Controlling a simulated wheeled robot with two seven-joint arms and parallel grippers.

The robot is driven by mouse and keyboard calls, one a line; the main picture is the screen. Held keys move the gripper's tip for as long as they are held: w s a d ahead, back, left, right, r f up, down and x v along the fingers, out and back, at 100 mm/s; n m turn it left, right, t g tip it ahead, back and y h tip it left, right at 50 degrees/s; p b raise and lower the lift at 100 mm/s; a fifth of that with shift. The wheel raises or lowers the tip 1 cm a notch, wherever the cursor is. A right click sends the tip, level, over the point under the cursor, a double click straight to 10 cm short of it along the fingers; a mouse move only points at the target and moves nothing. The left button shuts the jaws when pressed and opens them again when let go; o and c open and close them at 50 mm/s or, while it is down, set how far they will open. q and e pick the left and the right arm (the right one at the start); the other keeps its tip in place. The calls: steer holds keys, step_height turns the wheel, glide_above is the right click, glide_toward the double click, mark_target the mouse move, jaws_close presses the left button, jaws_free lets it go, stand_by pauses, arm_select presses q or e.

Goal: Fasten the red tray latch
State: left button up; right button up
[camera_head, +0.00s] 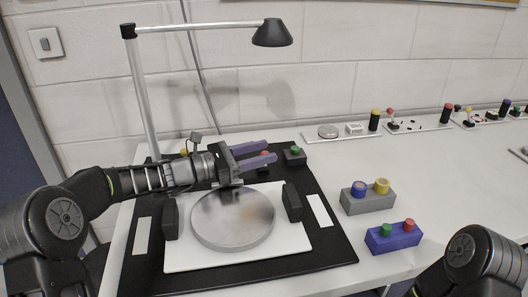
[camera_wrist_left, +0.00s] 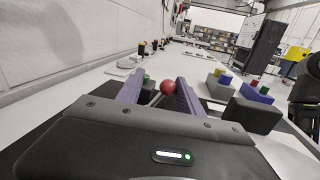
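A red ball-shaped knob, which looks like the tray latch, shows between my left fingers in the head view (camera_head: 264,154) and in the left wrist view (camera_wrist_left: 168,88). Its lower part is hidden, so I cannot tell the latch's position. My left gripper (camera_head: 254,155) is open, with purple fingers on either side of the knob; no contact is clear. In the left wrist view the fingers (camera_wrist_left: 158,92) point towards the knob. The white tray (camera_head: 290,253) carries a round mirror (camera_head: 232,217) on a black base (camera_head: 335,250). My right gripper is out of view.
Black blocks stand left (camera_head: 170,218) and right (camera_head: 292,203) of the mirror. A green-button box (camera_head: 295,157) is behind the tray. A grey box (camera_head: 368,200) and a blue box (camera_head: 392,239) stand right. A lamp (camera_head: 272,34) arches above. The table's right is mostly free.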

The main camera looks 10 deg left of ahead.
arm_select(q)
steer(key=v, duration=0.7)
